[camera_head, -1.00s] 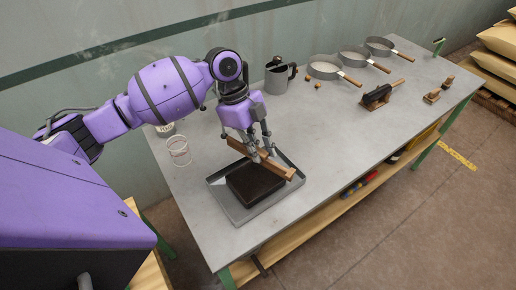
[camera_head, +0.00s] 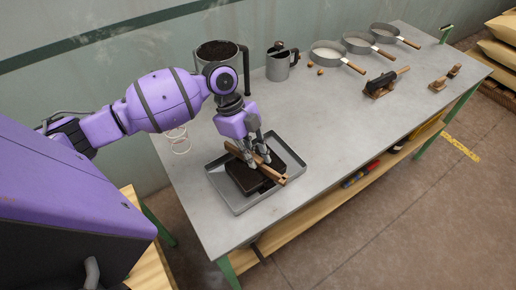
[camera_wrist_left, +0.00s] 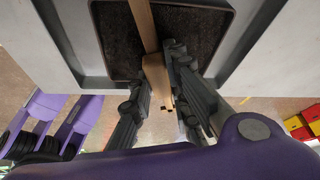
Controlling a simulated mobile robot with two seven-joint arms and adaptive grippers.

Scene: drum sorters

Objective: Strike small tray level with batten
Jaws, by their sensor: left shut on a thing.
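My left gripper (camera_head: 257,160) is shut on the wooden batten (camera_head: 276,178). The batten lies slantwise across the small black tray (camera_head: 239,184), which holds dark soil. The small tray sits inside a larger grey tray (camera_head: 222,195) near the table's near left end. In the left wrist view the fingers (camera_wrist_left: 160,95) pinch the batten (camera_wrist_left: 145,25) on both sides, and dark soil of the small tray (camera_wrist_left: 113,40) shows on either side of it. I cannot tell whether the batten touches the rim. The gripper hides part of the small tray. My right gripper is not in view.
A soil-filled pot (camera_head: 215,60) and a grey jug (camera_head: 281,62) stand at the back. A clear cup (camera_head: 178,143) is left of the grey tray. Several round sieves (camera_head: 328,53), a dark brush (camera_head: 381,82) and wooden pieces stand further right. The table's middle (camera_head: 330,120) is clear.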

